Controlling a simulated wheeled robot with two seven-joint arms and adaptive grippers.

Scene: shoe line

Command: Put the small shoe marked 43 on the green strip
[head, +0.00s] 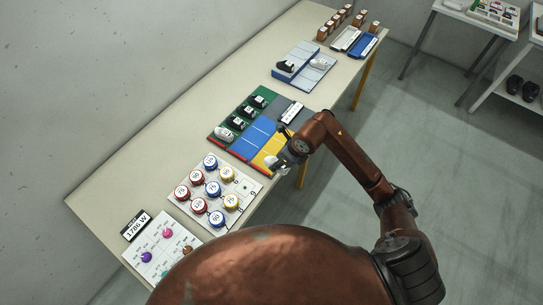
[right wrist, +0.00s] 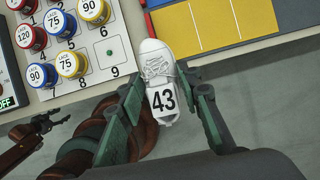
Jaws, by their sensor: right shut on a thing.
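My right gripper (head: 284,158) is shut on a small white shoe (head: 271,161) at the front edge of the table. In the right wrist view the shoe (right wrist: 158,62) shows laces and a black 43 on its heel end, between the two green fingers (right wrist: 165,88). Its toe points toward the table, beside the corner of the coloured mat. The green strip (head: 267,92) runs along the back of the mat, with several black shoes (head: 240,120) and a white shoe (head: 223,133) in a row by it.
The mat also has a blue strip (head: 249,134) and a yellow strip (right wrist: 205,25). A board of numbered round pieces (head: 238,187) is to the left. A blue-and-grey stand with shoes (head: 313,75) is farther back.

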